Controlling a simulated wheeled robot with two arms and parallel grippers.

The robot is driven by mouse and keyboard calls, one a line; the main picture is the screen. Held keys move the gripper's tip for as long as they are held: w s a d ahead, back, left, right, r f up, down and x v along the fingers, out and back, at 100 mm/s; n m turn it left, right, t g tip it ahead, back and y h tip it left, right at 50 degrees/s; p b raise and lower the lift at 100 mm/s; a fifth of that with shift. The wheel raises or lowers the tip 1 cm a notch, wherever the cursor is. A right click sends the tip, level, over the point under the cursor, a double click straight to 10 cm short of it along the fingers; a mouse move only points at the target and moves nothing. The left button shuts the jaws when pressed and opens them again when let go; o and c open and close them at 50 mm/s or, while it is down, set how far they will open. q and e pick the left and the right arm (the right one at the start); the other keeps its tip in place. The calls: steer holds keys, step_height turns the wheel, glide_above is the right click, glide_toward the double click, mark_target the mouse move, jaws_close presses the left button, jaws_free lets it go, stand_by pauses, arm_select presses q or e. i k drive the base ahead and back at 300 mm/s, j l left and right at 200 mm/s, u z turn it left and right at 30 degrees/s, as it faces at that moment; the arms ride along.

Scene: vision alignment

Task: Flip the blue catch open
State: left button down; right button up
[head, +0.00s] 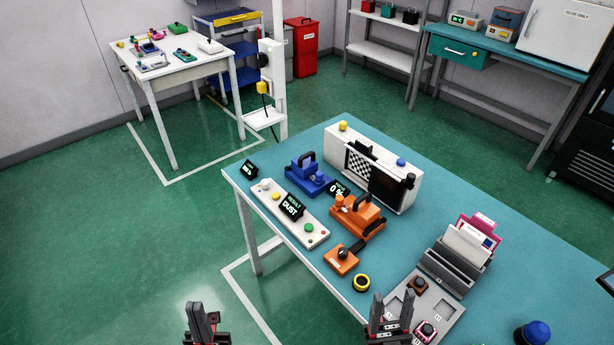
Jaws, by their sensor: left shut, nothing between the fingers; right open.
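A blue fixture (308,176) with a dark upright loop handle stands on the teal table, left of the white machine with the checkered panel. It is the blue thing most like a catch; at this size I cannot tell whether its catch is open or shut. My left gripper (204,310) is shut and empty at the bottom of the view, over the floor in front of the table, well apart from the blue fixture. My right gripper (391,301) is open with nothing seen between its fingers, at the table's front, by the grey tray.
On the teal table (475,205) stand an orange fixture (357,217), a white button panel (288,212), a white machine (408,193), a yellow ring (361,283), a grey tray (446,301) and a file holder (452,265). Small dark displays stand near the blue fixture.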

mark_target(319, 178)
steer(key=i+j+z, duration=0.1)
steer(key=i+z, duration=0.2)
steer(key=i, duration=1)
